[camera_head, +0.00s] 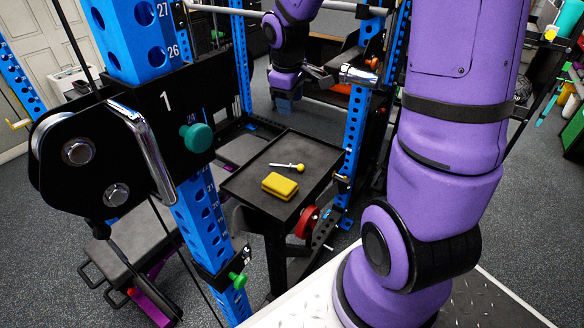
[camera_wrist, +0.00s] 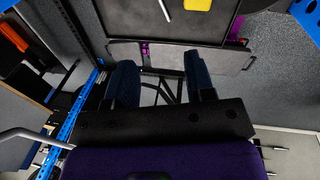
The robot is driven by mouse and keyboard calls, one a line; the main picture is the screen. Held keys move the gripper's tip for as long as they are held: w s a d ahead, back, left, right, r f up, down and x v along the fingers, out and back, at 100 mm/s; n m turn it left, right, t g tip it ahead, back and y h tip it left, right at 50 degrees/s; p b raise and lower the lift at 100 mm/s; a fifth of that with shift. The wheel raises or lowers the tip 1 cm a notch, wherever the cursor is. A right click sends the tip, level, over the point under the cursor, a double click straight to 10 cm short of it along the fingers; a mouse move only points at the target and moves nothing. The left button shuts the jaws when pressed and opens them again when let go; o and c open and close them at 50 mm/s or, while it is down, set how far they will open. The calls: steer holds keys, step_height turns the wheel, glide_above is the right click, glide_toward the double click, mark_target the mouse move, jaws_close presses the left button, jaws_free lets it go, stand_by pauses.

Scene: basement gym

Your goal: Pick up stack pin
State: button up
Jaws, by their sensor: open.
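The stack pin (camera_head: 286,166) is a slim pale pin with a yellow round knob at its right end. It lies on the dark tray table (camera_head: 243,184), just behind a yellow block (camera_head: 279,186). In the wrist view the pin's pale shaft (camera_wrist: 163,10) shows at the top edge, left of the yellow block (camera_wrist: 197,4); its knob is not clear there. My gripper (camera_wrist: 160,62) has its two dark fingers wide apart with nothing between them. In the head view it is up behind the tray, well apart from the pin.
A blue rack upright (camera_head: 205,210) with a black pulley housing (camera_head: 90,165) stands at the left front. Another blue upright (camera_head: 357,125) stands right of the tray. A red disc (camera_head: 307,222) is by the tray's front right corner. Grey floor lies open at the left.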

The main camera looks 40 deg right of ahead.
mark_target(293, 164)
steer(key=shift+w+d+f+n+g+y, duration=0.25)
steer(key=shift+w+d+f+n, duration=0.35)
steer(key=shift+f, duration=3.8)
steer(key=shift+w+d+f+n+g+y, duration=0.15)
steer(key=shift+w+d+f+n+y, duration=0.45)
steer(key=shift+f, duration=3.8)
steer(key=shift+w+d+f+n+g+h, duration=0.15)
steer(key=shift+w+d+f, duration=0.75)
steer(key=shift+f, duration=3.5)
jaws_close()
steer(key=shift+w+r, duration=0.1)
